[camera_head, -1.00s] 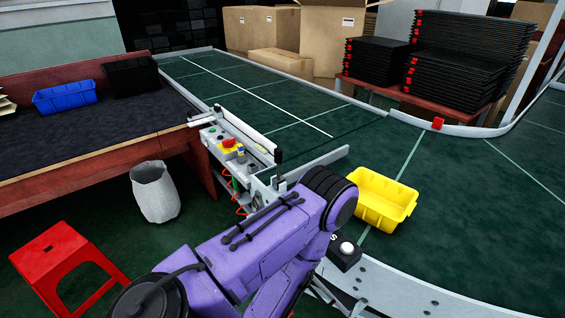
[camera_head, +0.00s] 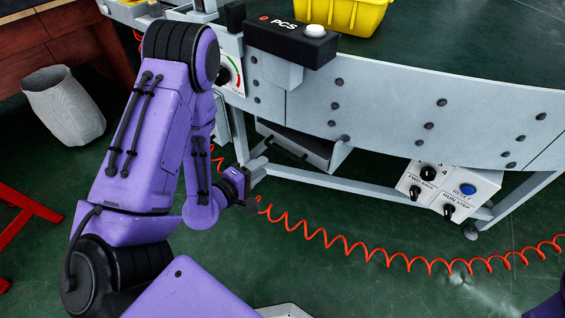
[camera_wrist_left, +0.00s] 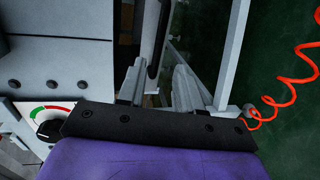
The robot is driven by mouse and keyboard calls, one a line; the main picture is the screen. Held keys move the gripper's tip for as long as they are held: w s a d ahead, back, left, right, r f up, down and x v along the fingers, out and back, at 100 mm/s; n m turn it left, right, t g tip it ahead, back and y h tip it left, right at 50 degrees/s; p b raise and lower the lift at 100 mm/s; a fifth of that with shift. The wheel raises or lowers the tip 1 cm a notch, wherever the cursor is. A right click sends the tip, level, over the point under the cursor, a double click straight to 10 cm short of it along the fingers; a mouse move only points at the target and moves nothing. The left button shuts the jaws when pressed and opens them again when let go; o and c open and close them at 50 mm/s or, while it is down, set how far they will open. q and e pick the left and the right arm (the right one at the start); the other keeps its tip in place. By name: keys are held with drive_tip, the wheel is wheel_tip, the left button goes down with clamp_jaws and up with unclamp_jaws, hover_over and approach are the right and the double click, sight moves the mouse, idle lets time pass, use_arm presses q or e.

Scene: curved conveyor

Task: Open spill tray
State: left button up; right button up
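A grey metal tray-like part (camera_head: 318,150), which looks like the spill tray, hangs under the curved conveyor between its frame bars. It looks dark inside, and I cannot tell how far out it stands. My left gripper (camera_head: 258,174) is low beside the conveyor's leg, just left of and below this tray. In the left wrist view the two grey fingers (camera_wrist_left: 158,88) stand apart, with a light bar beyond them. I see nothing clearly held between them. The tray is hard to make out in that view. My right gripper is out of view.
A red coiled hose (camera_head: 370,250) runs along the floor right of my left gripper. A control box (camera_head: 448,190) hangs under the conveyor at right. A PCS button box (camera_head: 290,42) and yellow bin (camera_head: 342,14) are above. A grey waste bin (camera_head: 64,105) stands at left.

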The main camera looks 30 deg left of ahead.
sight(282, 151)
use_arm(q)
drive_tip(key=b+x, duration=0.1)
drive_tip(key=x, duration=0.9)
drive_tip(key=shift+w+d+r, duration=0.1)
drive_tip(key=shift+w+d, duration=0.05)
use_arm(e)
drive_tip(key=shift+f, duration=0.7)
